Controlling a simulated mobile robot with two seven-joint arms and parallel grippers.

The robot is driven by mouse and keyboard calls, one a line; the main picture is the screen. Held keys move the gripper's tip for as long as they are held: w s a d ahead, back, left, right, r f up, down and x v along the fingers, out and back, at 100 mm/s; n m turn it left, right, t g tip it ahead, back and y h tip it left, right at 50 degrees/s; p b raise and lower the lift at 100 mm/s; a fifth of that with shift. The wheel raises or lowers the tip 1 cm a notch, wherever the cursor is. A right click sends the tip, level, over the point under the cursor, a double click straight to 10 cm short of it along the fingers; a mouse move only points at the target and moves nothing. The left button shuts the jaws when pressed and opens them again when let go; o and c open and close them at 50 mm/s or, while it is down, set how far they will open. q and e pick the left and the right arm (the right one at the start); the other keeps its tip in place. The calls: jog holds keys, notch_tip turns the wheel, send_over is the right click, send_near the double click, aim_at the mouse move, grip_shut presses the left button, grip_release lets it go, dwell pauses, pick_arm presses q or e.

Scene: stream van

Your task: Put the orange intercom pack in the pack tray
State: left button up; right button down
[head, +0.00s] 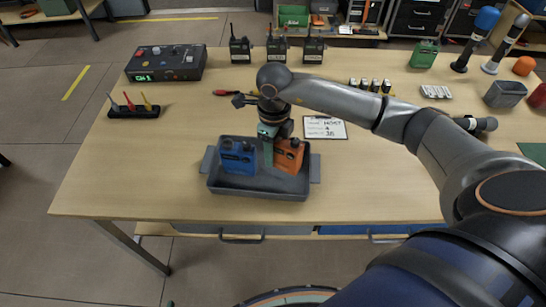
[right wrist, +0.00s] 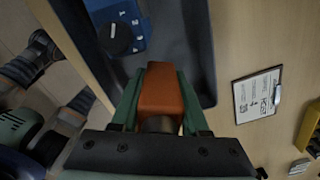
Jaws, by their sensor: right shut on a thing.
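The orange intercom pack (head: 288,157) is upright inside the right part of the dark grey pack tray (head: 258,189). My right gripper (head: 268,138) reaches down from above and is shut on the pack. In the right wrist view, its green fingers (right wrist: 160,100) stand on both sides of the orange pack (right wrist: 160,88). I cannot tell whether the pack's bottom touches the tray floor. A blue intercom pack (head: 238,157) stands in the left part of the tray, apart from the orange one. My left gripper is not in view.
A white clipboard sheet (head: 325,128) lies right of the tray. A black control box (head: 166,63) and a holder with coloured plugs (head: 133,110) are at the left. Several radios (head: 277,48) stand at the back. The table's front left is clear.

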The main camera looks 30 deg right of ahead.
jog(key=shift+w+a+f+p, duration=0.1)
jog(key=shift+f+p, duration=0.2)
jog(key=shift+f, duration=1.35)
jog(key=shift+f, duration=0.2)
jog(key=shift+c, duration=2)
grip_release()
jog(key=shift+r, duration=0.2)
notch_tip(320, 180, up, 12)
jog(key=shift+b, duration=0.45)
